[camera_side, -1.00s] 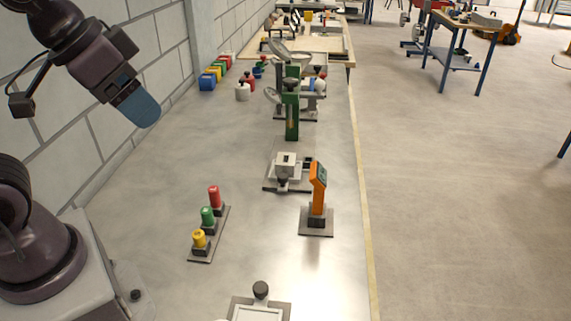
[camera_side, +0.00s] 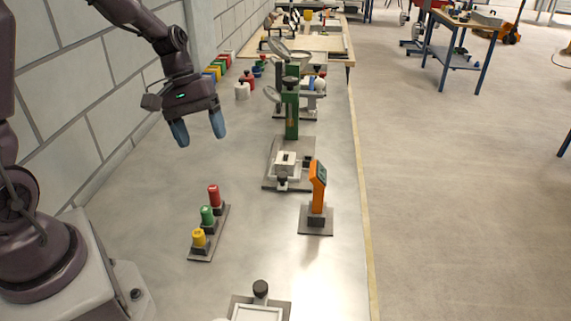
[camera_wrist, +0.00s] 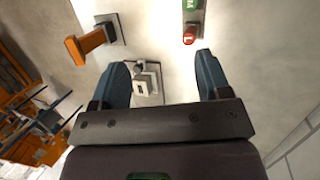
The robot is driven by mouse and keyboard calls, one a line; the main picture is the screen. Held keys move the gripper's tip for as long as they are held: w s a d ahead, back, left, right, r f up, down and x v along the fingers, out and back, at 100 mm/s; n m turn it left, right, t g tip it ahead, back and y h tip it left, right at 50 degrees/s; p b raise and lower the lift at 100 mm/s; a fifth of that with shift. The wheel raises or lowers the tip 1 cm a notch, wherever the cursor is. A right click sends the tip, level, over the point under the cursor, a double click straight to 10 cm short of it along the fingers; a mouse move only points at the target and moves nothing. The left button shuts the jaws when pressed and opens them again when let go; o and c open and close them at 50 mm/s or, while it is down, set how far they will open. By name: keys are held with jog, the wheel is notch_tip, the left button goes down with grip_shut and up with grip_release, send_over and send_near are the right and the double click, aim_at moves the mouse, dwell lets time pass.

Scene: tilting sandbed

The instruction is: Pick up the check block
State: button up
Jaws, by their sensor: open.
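A small pale grey block (camera_side: 286,158) with a dark slot stands on a flat plate at the foot of a green column; I take it as the check block, but no label confirms this. It also shows in the wrist view (camera_wrist: 146,86), partly behind the left finger. My gripper (camera_side: 199,138) points down above the bench, left of the block and clear of it. Its two blue fingers are wide apart with nothing between them, as the wrist view also shows (camera_wrist: 162,60).
An orange handheld device (camera_side: 318,187) stands on a base right of the block. A rack holds red (camera_side: 214,196), green (camera_side: 207,215) and yellow (camera_side: 198,238) cylinders. The green column (camera_side: 292,112) rises behind the block. A white-framed tray (camera_side: 258,312) lies at the front. A wall bounds the left.

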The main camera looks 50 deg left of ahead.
aim_at(288, 159)
jog(key=w+a+f+n+t+h, duration=0.2)
jog(key=w+a+f+n, duration=0.1)
jog(key=f+n, duration=0.1)
jog(key=w+a+f+n+t+h, duration=0.1)
jog(key=w+a+f+n+t, duration=0.1)
jog(key=f, duration=0.4)
jog(key=w+a+f+n+t+h, duration=0.2)
jog(key=w+a+f+n, duration=0.1)
jog(key=w+f+n, duration=0.2)
jog(key=shift+a+n+h, duration=0.3)
jog(key=shift+a+n, duration=0.1)
jog(key=shift+n, duration=0.6)
jog(key=shift+w+a+f+n+t, duration=0.25)
jog(key=shift+w+a+n+t, duration=0.3)
jog(key=shift+w+n+t, duration=0.3)
jog(key=w+d+n, duration=0.1)
jog(key=w+d, duration=0.1)
jog(key=w, duration=0.1)
jog(key=w+d+f+t, duration=0.1)
jog(key=w+d, duration=0.1)
jog(key=w, duration=0.2)
jog(key=w+d+f+n, duration=0.1)
jog(key=w+d, duration=0.2)
jog(key=w, duration=0.1)
jog(key=shift+w+f+n+t, duration=0.15)
jog(key=shift+f+n+t, duration=0.1)
jog(key=shift+n, duration=0.1)
jog(key=c, duration=0.6)
jog(key=shift+r, duration=0.1)
jog(key=shift+c, duration=0.7)
